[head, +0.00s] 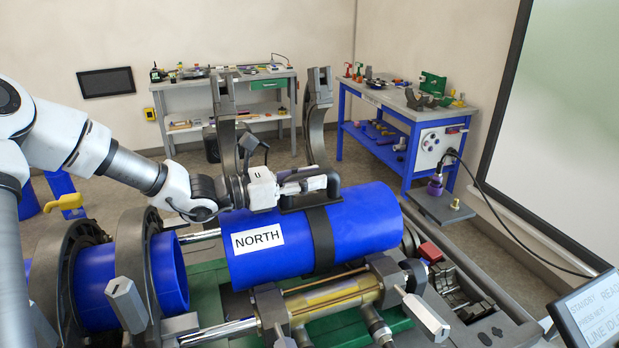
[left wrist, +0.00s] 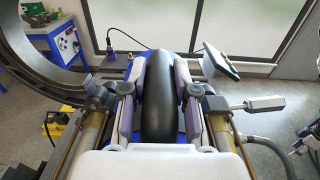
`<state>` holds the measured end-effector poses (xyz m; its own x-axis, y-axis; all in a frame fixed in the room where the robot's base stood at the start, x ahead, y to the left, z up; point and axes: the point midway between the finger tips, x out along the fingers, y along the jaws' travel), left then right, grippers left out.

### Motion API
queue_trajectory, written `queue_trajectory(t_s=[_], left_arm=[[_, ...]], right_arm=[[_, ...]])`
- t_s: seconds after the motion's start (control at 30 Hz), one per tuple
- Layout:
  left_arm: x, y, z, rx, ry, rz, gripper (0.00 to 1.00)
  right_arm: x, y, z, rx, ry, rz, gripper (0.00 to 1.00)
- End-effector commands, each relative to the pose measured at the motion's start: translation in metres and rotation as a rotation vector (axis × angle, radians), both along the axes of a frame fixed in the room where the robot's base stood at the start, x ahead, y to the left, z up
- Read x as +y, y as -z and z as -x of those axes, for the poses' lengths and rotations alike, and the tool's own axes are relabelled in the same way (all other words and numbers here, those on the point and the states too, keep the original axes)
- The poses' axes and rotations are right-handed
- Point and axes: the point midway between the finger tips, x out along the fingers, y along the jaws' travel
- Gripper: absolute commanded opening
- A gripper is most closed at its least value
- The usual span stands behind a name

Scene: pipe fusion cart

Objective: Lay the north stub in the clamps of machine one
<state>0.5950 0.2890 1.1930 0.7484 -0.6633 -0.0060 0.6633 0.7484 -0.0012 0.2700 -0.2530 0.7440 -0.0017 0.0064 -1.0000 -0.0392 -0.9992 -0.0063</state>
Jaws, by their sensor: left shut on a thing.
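The north stub (head: 370,225) is a thick blue pipe with a white NORTH label, a black band and a black handle on top (head: 312,198). My left gripper (head: 312,184) is shut on this handle; in the left wrist view its fingers (left wrist: 160,95) straddle the dark handle. The stub lies roughly level over the right half of the machine. Two open clamp arms (head: 320,115) stand upright behind it. Whether it touches the lower clamp seats is hidden. At left, dark clamp rings (head: 72,270) surround another blue pipe (head: 168,275). My right gripper is not in view.
A brass-coloured cylinder (head: 330,298) and grey clamp nuts (head: 427,317) lie in front of the stub. A screen (head: 595,310) stands at lower right. A grey bench (head: 220,95) and a blue bench (head: 400,125) stand behind, with open floor between.

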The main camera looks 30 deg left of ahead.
Motion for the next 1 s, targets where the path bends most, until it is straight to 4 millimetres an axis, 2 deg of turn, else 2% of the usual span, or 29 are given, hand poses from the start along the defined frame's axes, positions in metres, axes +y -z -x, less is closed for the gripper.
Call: queue_trajectory(t_s=[0.27, 1.0], left_arm=[[0.0, -0.002, 0.0, -0.004, 0.0, 0.001, 0.0], [0.0, 0.01, 0.0, -0.004, 0.0, 0.001, 0.0]], right_arm=[[0.0, -0.001, 0.0, 0.0, 0.0, 0.0, 0.57], [0.0, 0.012, 0.0, 0.0, 0.0, 0.0, 0.57]])
